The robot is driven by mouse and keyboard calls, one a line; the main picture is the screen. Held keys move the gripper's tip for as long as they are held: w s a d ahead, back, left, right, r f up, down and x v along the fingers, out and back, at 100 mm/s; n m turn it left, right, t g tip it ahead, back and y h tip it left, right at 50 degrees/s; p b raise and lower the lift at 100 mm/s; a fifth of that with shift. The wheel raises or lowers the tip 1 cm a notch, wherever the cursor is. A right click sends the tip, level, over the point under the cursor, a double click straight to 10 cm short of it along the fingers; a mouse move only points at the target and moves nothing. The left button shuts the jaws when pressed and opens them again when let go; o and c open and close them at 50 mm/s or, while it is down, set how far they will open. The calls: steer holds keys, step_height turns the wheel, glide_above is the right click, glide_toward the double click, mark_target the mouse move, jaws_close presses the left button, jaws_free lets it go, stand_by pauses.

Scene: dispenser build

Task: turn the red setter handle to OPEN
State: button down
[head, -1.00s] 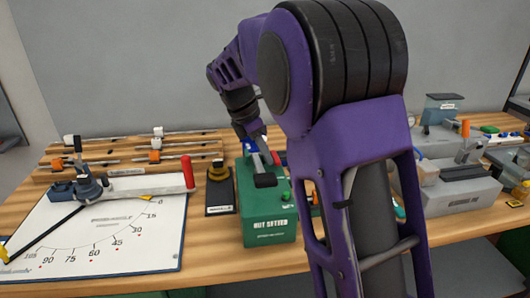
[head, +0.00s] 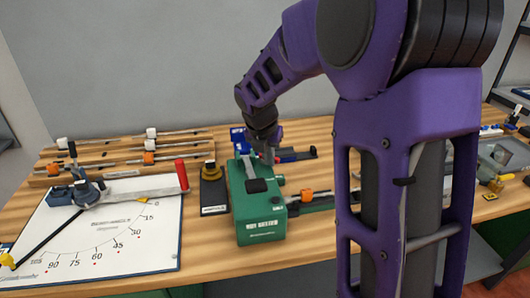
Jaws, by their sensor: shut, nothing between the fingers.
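The green setter box (head: 262,228), with white lettering on its front, stands on the table at the middle. A grey lever with a black block (head: 257,186) lies on its top. A small red part (head: 287,156), apparently the red setter handle, shows just right of my gripper, behind the box's right side; a dark piece extends right of it. My gripper (head: 268,157) points down at the box's rear right edge, shut with nothing held. Whether it touches the red part or the lever cannot be told. No OPEN mark is readable.
A white dial board (head: 120,240) with a red-tipped arm (head: 182,175) lies at left. A black block (head: 213,188) with a yellow top stands left of the box. Wooden racks with rods (head: 100,160) are behind. My arm covers much of the table's right side.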

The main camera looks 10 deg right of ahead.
steer(key=shift+d+n, duration=0.25)
steer(key=shift+n, duration=0.05)
steer(key=shift+w+d, duration=0.35)
steer(key=shift+d, duration=0.2)
